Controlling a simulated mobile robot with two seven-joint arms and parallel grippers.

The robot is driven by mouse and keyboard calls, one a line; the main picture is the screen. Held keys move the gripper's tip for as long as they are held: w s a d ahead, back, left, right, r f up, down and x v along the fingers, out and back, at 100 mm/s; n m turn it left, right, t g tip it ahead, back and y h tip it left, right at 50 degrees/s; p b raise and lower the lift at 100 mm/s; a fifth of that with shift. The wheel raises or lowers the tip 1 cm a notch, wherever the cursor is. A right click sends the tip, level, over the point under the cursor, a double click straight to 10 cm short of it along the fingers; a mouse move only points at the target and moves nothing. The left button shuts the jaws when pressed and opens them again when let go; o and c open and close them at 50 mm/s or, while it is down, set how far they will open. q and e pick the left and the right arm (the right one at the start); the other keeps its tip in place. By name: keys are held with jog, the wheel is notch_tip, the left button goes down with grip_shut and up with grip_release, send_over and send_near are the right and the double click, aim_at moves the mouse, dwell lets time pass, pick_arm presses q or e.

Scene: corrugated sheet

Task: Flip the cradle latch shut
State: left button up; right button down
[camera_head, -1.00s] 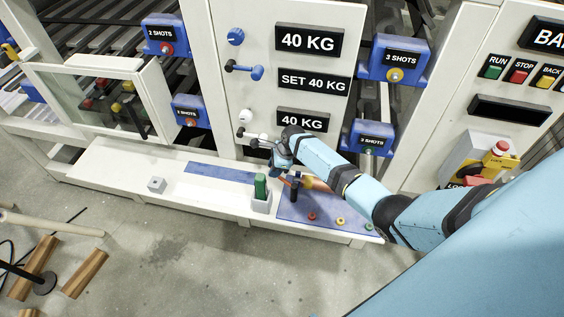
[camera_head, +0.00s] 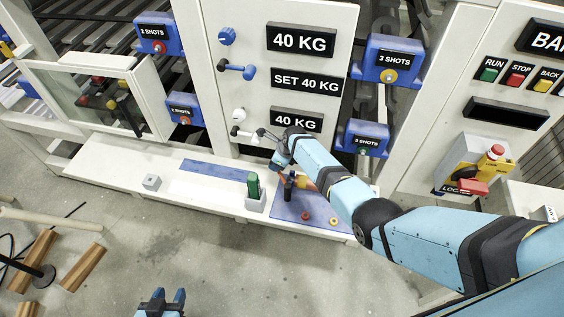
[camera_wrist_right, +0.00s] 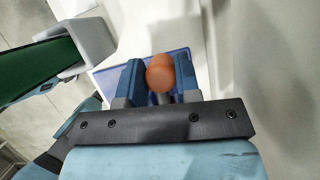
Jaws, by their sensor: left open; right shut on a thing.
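My right gripper (camera_wrist_right: 158,78) is shut on an orange round knob (camera_wrist_right: 160,72) above the blue mat on the shelf. In the head view, my right arm reaches in from the right and partly covers this spot; a bit of orange (camera_head: 303,183) shows there. A grey cradle (camera_head: 255,204) holding a green handle (camera_head: 254,186) stands just left of it; the handle also shows in the right wrist view (camera_wrist_right: 40,62). I cannot tell for sure which part is the latch. My left gripper (camera_head: 167,295) is open and empty at the bottom edge, over the floor.
A white shelf (camera_head: 125,163) runs under the panel, with a small grey block (camera_head: 151,182) on it. The blue mat (camera_head: 308,220) bears red and yellow buttons. Levers with knobs (camera_head: 240,114) stick out of the panel. Wooden pieces (camera_head: 84,268) lie on the floor at left.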

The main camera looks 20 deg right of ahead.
jog(key=c, duration=1.1)
grip_release()
jog(key=shift+s+d+r, duration=0.1)
jog(key=shift+r, duration=0.2)
jog(key=p+v, duration=0.2)
jog(key=v, duration=1.1)
jog(key=shift+r, duration=0.15)
